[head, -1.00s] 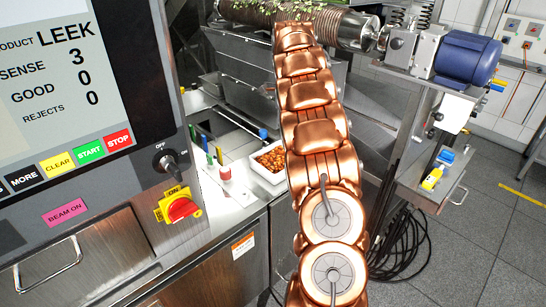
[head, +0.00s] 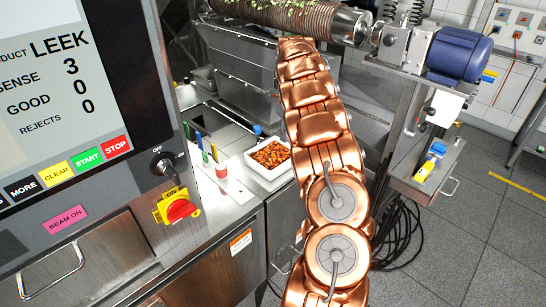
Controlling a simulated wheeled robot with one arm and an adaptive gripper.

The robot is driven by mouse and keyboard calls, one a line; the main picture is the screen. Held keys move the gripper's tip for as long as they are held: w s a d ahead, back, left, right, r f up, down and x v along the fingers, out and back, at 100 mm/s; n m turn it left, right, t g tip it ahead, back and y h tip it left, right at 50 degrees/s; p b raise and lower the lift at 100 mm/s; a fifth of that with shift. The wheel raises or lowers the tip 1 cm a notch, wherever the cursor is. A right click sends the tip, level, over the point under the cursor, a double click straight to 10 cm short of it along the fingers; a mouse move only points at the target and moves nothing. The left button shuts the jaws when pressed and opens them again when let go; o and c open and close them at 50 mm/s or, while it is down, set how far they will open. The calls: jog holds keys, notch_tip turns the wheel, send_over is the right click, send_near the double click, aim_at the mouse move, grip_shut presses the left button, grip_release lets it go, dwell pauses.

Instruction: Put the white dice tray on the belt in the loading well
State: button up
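The white dice tray (head: 272,181) is filled with orange-brown dice and sits on the steel counter, just left of my copper arm. Its right edge is close to the arm in the picture. A grey recessed strip (head: 228,134) lies behind and left of the tray; I cannot tell for certain whether it is the belt in the loading well. My arm rises through the middle of the view and bends away at the top. My gripper is hidden, so its hold and distance from the tray do not show.
The control cabinet with its screen (head: 55,85) and red-yellow switch (head: 178,208) stands at left. Colored upright pieces (head: 205,146) stand by the recess. A ribbed roller (head: 290,18) and blue motor (head: 460,55) are above. Black cables (head: 400,235) lie on the floor at right.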

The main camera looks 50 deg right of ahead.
jog(key=shift+s+f+p, duration=0.1)
jog(key=shift+f+p, duration=0.5)
jog(key=shift+f, duration=1.1)
jog(key=shift+c, duration=0.3)
grip_shut()
